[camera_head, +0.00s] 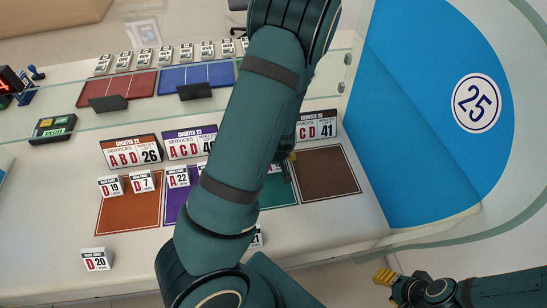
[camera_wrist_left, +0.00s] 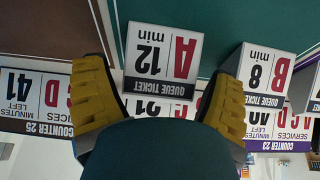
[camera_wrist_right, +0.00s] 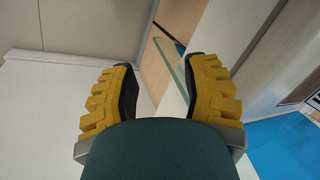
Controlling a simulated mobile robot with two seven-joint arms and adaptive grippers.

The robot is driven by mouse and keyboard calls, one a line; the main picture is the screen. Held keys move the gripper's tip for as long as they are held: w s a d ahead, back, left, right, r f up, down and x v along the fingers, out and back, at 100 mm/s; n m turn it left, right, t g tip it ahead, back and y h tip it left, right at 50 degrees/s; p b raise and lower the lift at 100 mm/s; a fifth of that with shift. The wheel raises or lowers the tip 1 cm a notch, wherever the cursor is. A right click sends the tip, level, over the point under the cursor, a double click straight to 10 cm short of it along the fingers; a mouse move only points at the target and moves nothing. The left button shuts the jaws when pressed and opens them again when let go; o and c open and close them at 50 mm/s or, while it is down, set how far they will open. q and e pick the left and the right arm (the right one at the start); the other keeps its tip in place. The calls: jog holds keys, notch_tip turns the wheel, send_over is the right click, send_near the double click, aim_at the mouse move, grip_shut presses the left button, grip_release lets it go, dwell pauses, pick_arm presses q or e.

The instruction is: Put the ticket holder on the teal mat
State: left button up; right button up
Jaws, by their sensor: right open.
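The teal mat (camera_head: 278,192) lies between the purple and brown mats, partly hidden by my left arm in the head view. In the left wrist view the white queue ticket holder reading A 12 (camera_wrist_left: 160,55) stands at the teal mat (camera_wrist_left: 150,8), before a sign. My left gripper (camera_wrist_left: 165,78) is open, with one yellow finger on each side of this holder and gaps between. In the head view only a bit of the left gripper (camera_head: 288,166) shows. My right gripper (camera_head: 386,278) is open and empty, off the counter at the lower right.
A B 8 holder (camera_wrist_left: 265,75) stands beside the A 12 one. Holders D 19 (camera_head: 110,187), D 7 (camera_head: 142,181) and A 22 (camera_head: 178,176) stand at the orange and purple mats. D 20 (camera_head: 97,260) stands on bare counter. A glass screen (camera_head: 220,100) crosses behind the signs.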

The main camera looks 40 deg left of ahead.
pick_arm(q)
jog(key=shift+r, duration=0.2)
jog(key=p+v, duration=0.6)
jog(key=v, duration=0.6)
pick_arm(e)
notch_tip(320, 180, up, 6)
jog(key=w, duration=0.1)
jog(key=shift+w+d+t, duration=0.2)
jog(key=shift+w+t, duration=0.1)
jog(key=shift+w, duration=0.1)
pick_arm(q)
jog(key=shift+f, duration=0.1)
pick_arm(e)
jog(key=shift+s, duration=0.1)
